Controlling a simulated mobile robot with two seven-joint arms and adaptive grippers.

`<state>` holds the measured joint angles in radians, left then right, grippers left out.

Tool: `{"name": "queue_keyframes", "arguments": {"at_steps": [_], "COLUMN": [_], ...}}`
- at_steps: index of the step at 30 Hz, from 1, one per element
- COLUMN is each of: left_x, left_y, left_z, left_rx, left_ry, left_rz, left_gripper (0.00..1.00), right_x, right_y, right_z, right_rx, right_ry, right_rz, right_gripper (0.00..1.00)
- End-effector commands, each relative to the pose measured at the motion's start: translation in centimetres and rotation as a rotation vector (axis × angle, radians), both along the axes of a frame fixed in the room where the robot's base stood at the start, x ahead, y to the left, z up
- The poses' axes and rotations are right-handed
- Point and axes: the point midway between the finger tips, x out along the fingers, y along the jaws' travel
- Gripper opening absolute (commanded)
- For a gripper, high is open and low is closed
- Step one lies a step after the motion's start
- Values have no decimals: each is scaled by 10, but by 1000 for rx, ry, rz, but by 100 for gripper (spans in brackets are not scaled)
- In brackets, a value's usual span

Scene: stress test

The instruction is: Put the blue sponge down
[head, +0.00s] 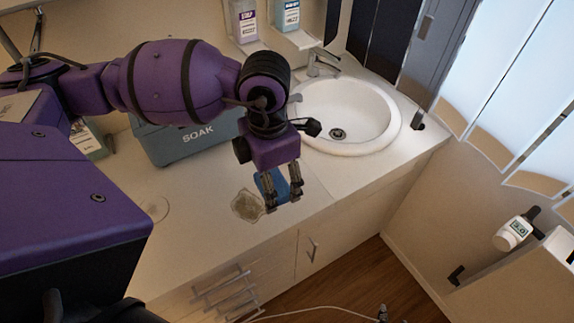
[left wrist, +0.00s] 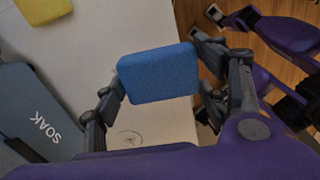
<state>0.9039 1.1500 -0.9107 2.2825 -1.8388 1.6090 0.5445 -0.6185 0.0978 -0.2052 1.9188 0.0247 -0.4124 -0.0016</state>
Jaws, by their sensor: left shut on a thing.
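My left gripper (head: 284,193) is over the front part of the counter, pointing down, and shut on the blue sponge (head: 268,184). In the left wrist view the blue sponge (left wrist: 158,74) sits between the two fingers of the left gripper (left wrist: 166,82), gripped at its sides. Its broad face is bare. Whether its underside touches the counter (head: 200,240) I cannot tell.
A blue-grey bin marked SOAK (head: 178,151) stands behind and left of the gripper. A white sink (head: 375,119) with a tap is at the back right. Bottles (head: 243,20) stand at the back. The counter's front edge is close to the gripper. Counter left of the stain is largely clear.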

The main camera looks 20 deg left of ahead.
Motion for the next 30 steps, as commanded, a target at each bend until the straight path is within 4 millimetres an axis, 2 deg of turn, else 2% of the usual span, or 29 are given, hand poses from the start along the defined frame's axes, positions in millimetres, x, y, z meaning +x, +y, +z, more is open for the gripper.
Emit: {"name": "queue_keyframes", "arguments": {"at_steps": [5,9,15,20,24,30], "left_x": [4,25,72,103,121,132], "left_y": [-1,-7,-17,-25,-28,-30], "left_z": [0,-9,-44,-71,-88,-92], "left_rx": [1,0,1,1,2,2], "left_ry": [-5,-4,12,14,6,-3], "left_rz": [-2,-2,-5,-5,-5,-5], "left_gripper": [46,46,46,46,46,46], "right_x": [1,1,-30,-46,-37,-28], "right_y": [-1,-1,-6,-15,-21,-20], "right_z": [1,1,-36,-61,-67,-66], "right_rx": [-1,-1,-9,-27,-35,-34], "right_ry": [-2,-2,66,98,76,55], "right_rz": [-2,-2,-9,-19,-29,-31], "right_gripper": [40,40,40,40,40,40]}}
